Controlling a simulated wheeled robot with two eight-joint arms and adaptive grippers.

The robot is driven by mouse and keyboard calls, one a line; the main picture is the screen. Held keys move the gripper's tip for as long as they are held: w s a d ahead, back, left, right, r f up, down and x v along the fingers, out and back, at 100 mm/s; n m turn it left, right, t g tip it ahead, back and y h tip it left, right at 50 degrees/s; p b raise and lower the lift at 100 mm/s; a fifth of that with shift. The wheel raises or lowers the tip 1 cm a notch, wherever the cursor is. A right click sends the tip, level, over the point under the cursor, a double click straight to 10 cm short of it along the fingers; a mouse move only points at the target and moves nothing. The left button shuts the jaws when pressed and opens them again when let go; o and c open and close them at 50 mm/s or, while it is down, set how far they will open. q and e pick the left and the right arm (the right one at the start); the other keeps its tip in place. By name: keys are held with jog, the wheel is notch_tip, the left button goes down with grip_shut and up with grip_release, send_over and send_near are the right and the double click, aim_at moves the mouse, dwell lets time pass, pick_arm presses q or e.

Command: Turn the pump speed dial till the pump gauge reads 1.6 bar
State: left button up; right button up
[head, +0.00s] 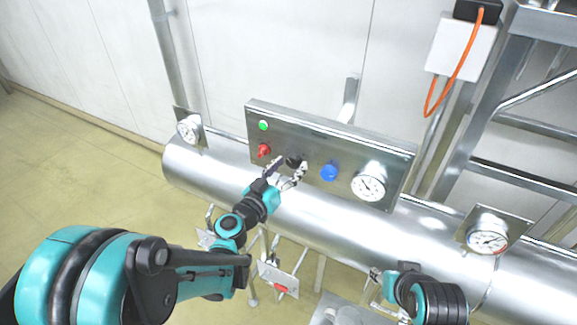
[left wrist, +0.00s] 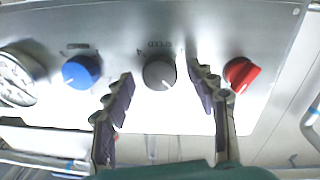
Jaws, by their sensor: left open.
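The dark speed dial (head: 293,160) sits on the steel control panel (head: 320,132), partly hidden by my left gripper in the head view. In the left wrist view the dial (left wrist: 159,73) is round and grey with a white pointer mark, under a SPEED label seen upside down. My left gripper (head: 288,172) is open, its fingers (left wrist: 160,78) on either side of the dial, with gaps showing. A round white gauge (head: 369,187) is at the panel's right end; its reading is too small to tell. My right gripper (head: 378,284) is low, in front of the pipe; its jaws are unclear.
A blue knob (head: 329,171), a red knob (head: 264,150) and a green button (head: 263,125) share the panel. Two other gauges stand at the left (head: 188,130) and right (head: 488,242). A large steel pipe (head: 335,220) runs below the panel.

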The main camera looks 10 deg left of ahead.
pick_arm(q)
jog(key=c, duration=1.2)
jog(key=shift+o, duration=0.2)
jog(key=shift+f+n+b, duration=0.1)
jog(key=shift+n+b, duration=0.95)
jog(key=shift+n, duration=0.35)
jog(key=shift+n+t+b, duration=0.3)
jog(key=shift+n+b, duration=0.7)
jog(key=shift+n, duration=1)
